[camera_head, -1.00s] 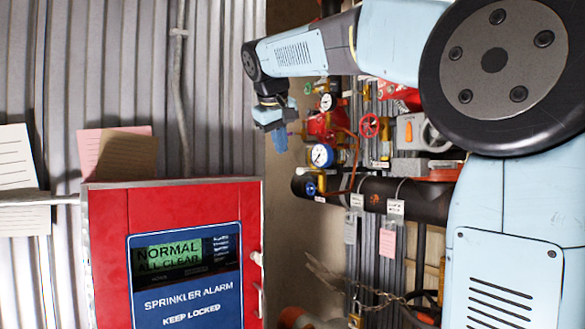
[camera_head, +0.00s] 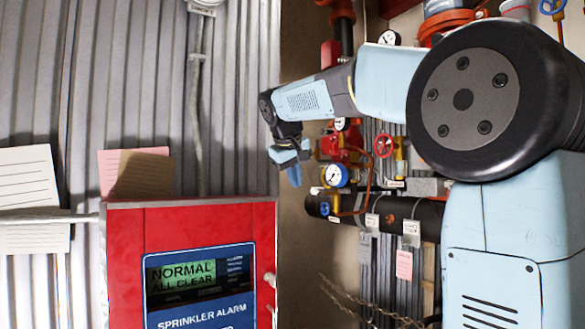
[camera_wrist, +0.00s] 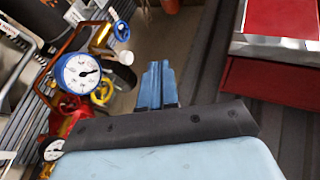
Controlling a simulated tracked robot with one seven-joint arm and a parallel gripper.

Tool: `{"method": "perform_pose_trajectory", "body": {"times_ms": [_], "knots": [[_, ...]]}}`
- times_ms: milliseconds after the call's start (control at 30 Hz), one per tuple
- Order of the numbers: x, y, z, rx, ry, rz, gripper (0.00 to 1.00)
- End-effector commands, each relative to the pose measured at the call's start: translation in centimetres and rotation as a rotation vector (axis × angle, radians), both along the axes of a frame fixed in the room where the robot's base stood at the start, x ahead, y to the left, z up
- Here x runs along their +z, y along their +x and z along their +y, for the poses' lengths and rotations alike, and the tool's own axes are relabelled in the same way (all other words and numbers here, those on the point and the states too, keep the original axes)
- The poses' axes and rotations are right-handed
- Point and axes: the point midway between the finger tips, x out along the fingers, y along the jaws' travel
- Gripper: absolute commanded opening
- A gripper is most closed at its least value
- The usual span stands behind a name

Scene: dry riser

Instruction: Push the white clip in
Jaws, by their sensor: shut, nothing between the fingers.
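I cannot make out a white clip in the wrist view.
The red alarm box (camera_head: 122,255) reads NORMAL, ALL CLEAR. Behind my gripper are a blue-rimmed gauge (camera_head: 335,175), a red valve wheel (camera_head: 383,145) and a dark horizontal pipe (camera_head: 430,213). The gauge also shows in the wrist view (camera_wrist: 80,72). Paper notes (camera_head: 140,174) hang on the corrugated wall.

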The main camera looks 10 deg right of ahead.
Motion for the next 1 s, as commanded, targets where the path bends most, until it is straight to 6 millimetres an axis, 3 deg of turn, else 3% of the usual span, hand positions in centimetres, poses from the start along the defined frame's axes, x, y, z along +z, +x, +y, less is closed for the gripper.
{"method": "perform_pose_trajectory", "body": {"times_ms": [233, 500, 1000], "knots": [[-3.5, 2.4, -1.3, -0.001, 0.000, 0.002, 0.00], [-2.9, 3.6, -4.3, -0.002, 0.001, -0.001, 0.00], [-2.8, 3.8, -4.9, -0.001, 0.001, 0.000, 0.00]]}}
